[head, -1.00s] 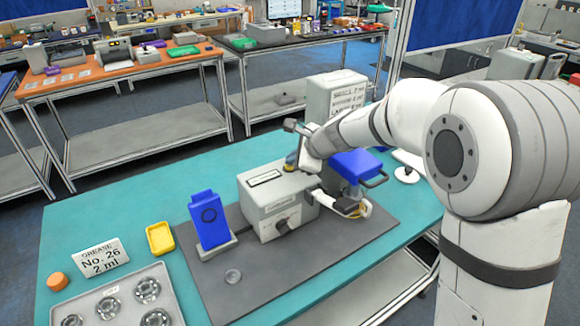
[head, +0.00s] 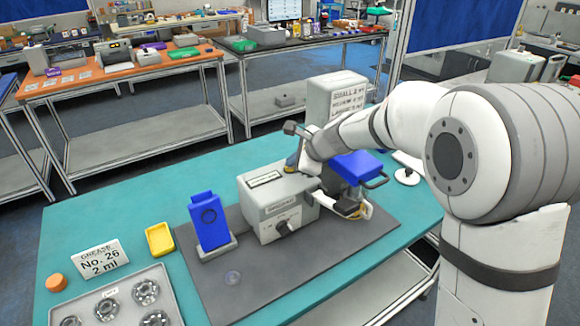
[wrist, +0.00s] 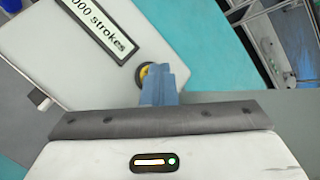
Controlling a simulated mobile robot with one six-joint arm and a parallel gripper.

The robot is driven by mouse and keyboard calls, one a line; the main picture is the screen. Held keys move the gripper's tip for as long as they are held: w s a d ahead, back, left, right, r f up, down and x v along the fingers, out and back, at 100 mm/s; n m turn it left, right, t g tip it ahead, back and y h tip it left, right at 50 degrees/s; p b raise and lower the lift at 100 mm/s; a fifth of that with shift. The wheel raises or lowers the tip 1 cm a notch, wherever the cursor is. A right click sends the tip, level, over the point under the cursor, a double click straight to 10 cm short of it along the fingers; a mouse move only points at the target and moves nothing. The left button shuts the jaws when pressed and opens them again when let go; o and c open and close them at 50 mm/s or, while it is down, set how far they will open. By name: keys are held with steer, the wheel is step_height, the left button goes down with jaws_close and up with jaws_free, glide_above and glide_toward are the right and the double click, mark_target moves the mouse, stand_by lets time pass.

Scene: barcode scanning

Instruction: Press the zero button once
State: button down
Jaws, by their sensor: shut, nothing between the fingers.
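A grey counter box (head: 262,222) stands on the dark mat, with a display (head: 265,179) on top. In the wrist view the display (wrist: 100,30) shows "000 strokes" in part. Whether the tips touch or press the button cannot be told.
A blue block on a stand (head: 209,222) is left of the box. A blue part with a handle (head: 357,165) is close on the right. A sign block (head: 335,98) stands behind. A yellow tray (head: 160,240) and a parts tray (head: 120,292) are at the left.

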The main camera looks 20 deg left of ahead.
steer(key=shift+r+p, duration=0.45)
steer(key=shift+r, duration=0.25)
steer(key=shift+r+p, duration=2.2)
steer(key=shift+r, duration=0.3)
steer(key=s+d+r+n+h, duration=0.1)
steer(key=s+d+r+n, duration=0.1)
steer(key=s+d+n, duration=0.45)
steer(key=s+d+r+n+h, duration=0.15)
steer(key=s+d, duration=0.25)
steer(key=d, duration=0.6)
steer(key=s+d+f+n+h, duration=0.1)
steer(key=s+d+n+h, duration=0.1)
steer(key=s+d, duration=0.6)
steer(key=s+d+f+n+g+h, duration=0.1)
steer(key=s+d+n+h, duration=0.2)
steer(key=s+d, duration=0.6)
steer(key=shift+s+d+f+n, duration=0.3)
steer(key=shift+d+n, duration=0.25)
steer(key=shift+n, duration=0.35)
